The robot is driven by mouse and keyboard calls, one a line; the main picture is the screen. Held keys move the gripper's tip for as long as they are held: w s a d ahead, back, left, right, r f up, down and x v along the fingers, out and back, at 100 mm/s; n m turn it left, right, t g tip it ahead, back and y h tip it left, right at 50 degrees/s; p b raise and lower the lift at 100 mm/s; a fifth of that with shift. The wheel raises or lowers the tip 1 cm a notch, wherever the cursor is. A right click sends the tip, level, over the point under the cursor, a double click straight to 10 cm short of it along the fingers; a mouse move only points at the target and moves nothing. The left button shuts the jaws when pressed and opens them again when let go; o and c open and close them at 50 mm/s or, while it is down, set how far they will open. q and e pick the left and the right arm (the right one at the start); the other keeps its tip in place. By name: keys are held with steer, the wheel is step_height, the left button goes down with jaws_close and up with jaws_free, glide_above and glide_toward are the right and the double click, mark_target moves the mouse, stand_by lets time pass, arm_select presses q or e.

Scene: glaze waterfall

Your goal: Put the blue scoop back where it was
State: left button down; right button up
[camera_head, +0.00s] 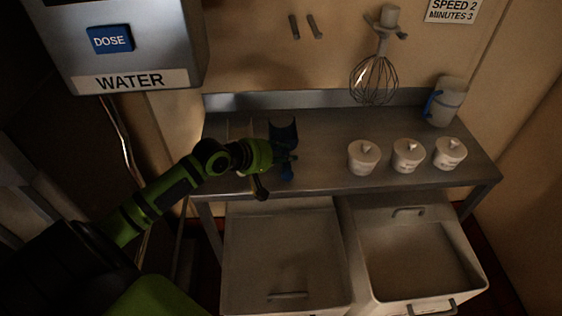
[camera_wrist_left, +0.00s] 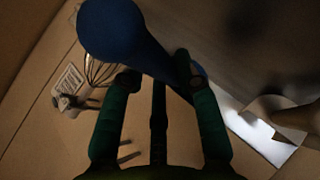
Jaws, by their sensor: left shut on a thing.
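The blue scoop shows dark in the head view (camera_head: 284,133), over the left part of the metal table (camera_head: 325,150). Its rounded bowl fills the top of the left wrist view (camera_wrist_left: 122,32), with the handle running down between the fingers. My left gripper (camera_head: 286,160) is shut on the scoop's handle near the table's front edge; its two green fingers also show in the left wrist view (camera_wrist_left: 160,85). The scoop's lower end is partly hidden by the gripper. I cannot tell exactly how far it is above the table. My right gripper is not in view.
Three white lidded jars (camera_head: 407,156) stand on the table's right half, with a blue-handled jug (camera_head: 444,103) behind. A whisk (camera_head: 374,80) hangs at the back. Two dark pegs (camera_head: 304,27) are on the wall. Bins (camera_head: 410,300) sit below; a water dispenser (camera_head: 135,45) is upper left.

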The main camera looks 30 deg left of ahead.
arm_select(q)
steer(key=shift+w+a+f, duration=0.35)
steer(key=shift+a, duration=0.15)
steer(key=shift+f, duration=2)
steer(key=shift+f, duration=0.1)
steer(key=c, duration=1.2)
jaws_free()
steer(key=shift+r+p, duration=0.2)
steer(key=shift+p, duration=0.1)
steer(key=shift+s+a, duration=0.1)
steer(key=shift+s, duration=0.2)
steer(key=shift+b+v, duration=0.4)
steer(key=shift+v, duration=3.05)
steer(key=shift+r, duration=0.1)
